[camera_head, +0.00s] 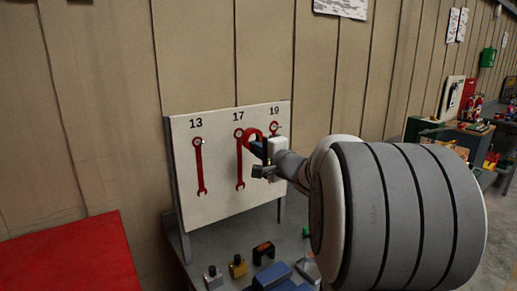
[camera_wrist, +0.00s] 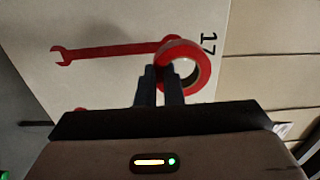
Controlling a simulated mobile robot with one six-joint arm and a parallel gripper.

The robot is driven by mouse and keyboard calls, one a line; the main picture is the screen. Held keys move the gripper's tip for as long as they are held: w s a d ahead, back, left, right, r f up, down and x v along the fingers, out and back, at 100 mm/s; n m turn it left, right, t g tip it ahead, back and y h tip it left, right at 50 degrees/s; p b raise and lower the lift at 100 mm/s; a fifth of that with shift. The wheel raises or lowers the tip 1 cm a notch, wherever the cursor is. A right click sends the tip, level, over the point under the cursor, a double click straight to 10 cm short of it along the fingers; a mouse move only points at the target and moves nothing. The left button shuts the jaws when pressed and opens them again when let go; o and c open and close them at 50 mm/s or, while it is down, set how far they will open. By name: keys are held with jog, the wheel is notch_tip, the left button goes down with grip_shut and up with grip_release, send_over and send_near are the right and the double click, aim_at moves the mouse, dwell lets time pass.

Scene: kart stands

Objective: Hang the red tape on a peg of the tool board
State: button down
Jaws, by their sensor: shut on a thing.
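The red tape (camera_wrist: 204,66) is a ring in the wrist view. My gripper (camera_wrist: 160,80) is shut on its rim at the left side, and the hole is open to view. In the head view the tape (camera_head: 247,134) is in front of the tool board (camera_head: 215,175), beside the top of the red wrench shape under 17 (camera_head: 240,170). My gripper (camera_head: 260,150) reaches in from the right. Whether the tape touches the board or is around a peg I cannot tell. A small peg (camera_head: 202,142) shows at 13. The 17 peg is hard to make out.
The board also has red wrench shapes under 13 (camera_head: 199,168) and 19, the latter mostly hidden by my arm. The bench below holds a black part (camera_head: 263,250), a yellow part (camera_head: 238,266) and blue parts. A red surface (camera_head: 70,260) lies at lower left.

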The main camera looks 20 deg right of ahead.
jog(key=w, duration=0.3)
jog(key=w+a+f, duration=0.1)
jog(key=w, duration=0.1)
jog(key=shift+p, duration=0.35)
jog(key=shift+w+f+b, duration=0.1)
jog(key=shift+w+b, duration=0.1)
jog(key=shift+b, duration=0.45)
jog(key=shift+b, duration=0.3)
jog(key=c, duration=1.5)
grip_release()
